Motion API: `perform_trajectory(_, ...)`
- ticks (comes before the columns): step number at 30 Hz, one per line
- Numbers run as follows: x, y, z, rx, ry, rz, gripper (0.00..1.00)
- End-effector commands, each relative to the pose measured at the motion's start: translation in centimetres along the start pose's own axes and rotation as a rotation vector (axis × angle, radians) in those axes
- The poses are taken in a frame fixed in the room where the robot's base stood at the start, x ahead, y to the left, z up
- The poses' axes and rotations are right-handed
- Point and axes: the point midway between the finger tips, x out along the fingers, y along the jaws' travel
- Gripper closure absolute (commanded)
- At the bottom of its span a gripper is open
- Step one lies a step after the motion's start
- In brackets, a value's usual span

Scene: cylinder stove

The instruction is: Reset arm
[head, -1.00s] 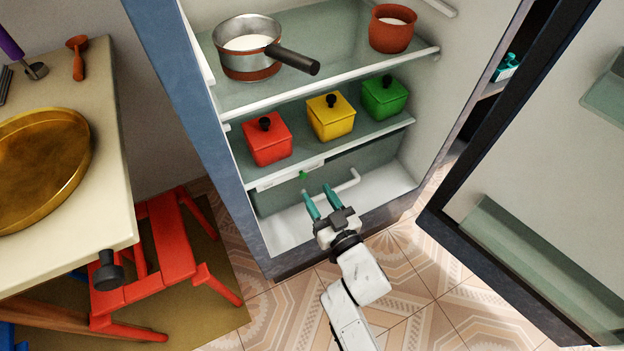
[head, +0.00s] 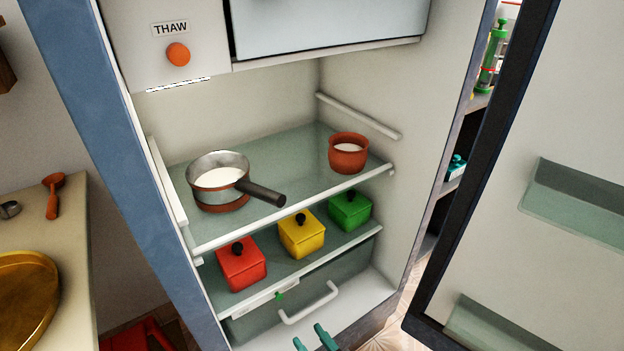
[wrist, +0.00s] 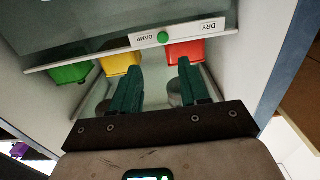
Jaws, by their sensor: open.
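My gripper (head: 313,339) shows only its two teal fingertips at the bottom edge of the head view, in front of the lower part of the open fridge (head: 70,110). The rest of my arm is out of that view. In the wrist view my gripper (wrist: 155,88) is open, with its fingers apart and nothing between them.
A saucepan (head: 219,180) and a brown pot (head: 348,153) stand on the upper shelf. Red (head: 241,266), yellow (head: 301,236) and green (head: 350,211) lidded boxes stand below. A drawer handle (head: 309,304) is near my fingers. The open door (head: 520,130) is at right.

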Motion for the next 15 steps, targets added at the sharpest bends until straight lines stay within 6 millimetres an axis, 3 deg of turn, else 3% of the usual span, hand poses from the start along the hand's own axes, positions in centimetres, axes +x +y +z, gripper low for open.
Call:
perform_trajectory(4, -0.3, 1.0, 0.1, -0.001, -0.025, 0.033, 0.55)
perform_trajectory(8, -1.7, 4.5, 0.8, 0.002, -0.132, 0.151, 0.55)
perform_trajectory(15, -8.4, 11.7, 2.6, 0.057, -0.455, 0.414, 0.55)
